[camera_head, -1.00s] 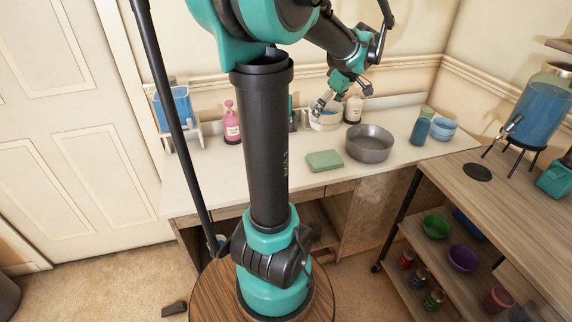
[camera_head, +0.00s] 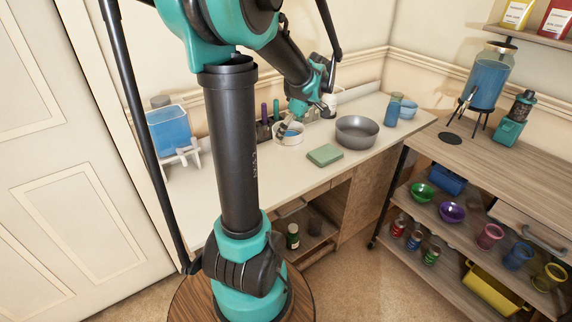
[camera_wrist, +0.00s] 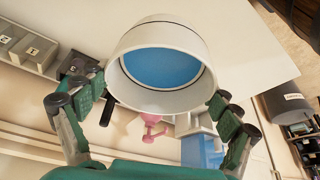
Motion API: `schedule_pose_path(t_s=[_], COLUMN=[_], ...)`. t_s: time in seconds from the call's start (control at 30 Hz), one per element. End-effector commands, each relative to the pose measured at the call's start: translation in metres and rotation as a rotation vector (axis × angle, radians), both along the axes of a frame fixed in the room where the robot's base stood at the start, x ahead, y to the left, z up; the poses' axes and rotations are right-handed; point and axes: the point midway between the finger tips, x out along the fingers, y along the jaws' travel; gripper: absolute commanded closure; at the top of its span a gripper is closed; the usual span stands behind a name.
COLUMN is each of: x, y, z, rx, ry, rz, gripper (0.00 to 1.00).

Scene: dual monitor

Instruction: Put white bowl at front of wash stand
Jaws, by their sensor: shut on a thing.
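The white bowl (camera_head: 290,138), with a blue inside, is at the back of the pale wash stand top (camera_head: 290,185), left of the grey bowl (camera_head: 357,131). My gripper (camera_head: 289,128) reaches down to it and is shut on it. In the wrist view the bowl (camera_wrist: 160,92) fills the space between the two fingers of my gripper (camera_wrist: 160,86), with its opening toward the camera. Whether its base touches the top cannot be told.
A green sponge-like block (camera_head: 325,154) lies in front of the grey bowl. A blue-filled dispenser (camera_head: 169,130) stands at the left. The front left of the top is clear.

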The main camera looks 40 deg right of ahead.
Motion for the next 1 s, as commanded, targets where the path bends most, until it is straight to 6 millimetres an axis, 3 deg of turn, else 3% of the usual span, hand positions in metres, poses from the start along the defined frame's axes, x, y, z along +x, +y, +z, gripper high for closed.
schedule_pose_path(t_s=[0.2, 0.4, 1.0], x=[0.000, 0.000, 0.000], y=[-0.001, -0.001, 0.000], z=[-0.050, -0.086, -0.134], rx=[0.000, 0.000, 0.000], ry=[0.000, 0.000, 0.000], rz=[0.000, 0.000, 0.000], gripper=[0.56, 0.56, 0.56])
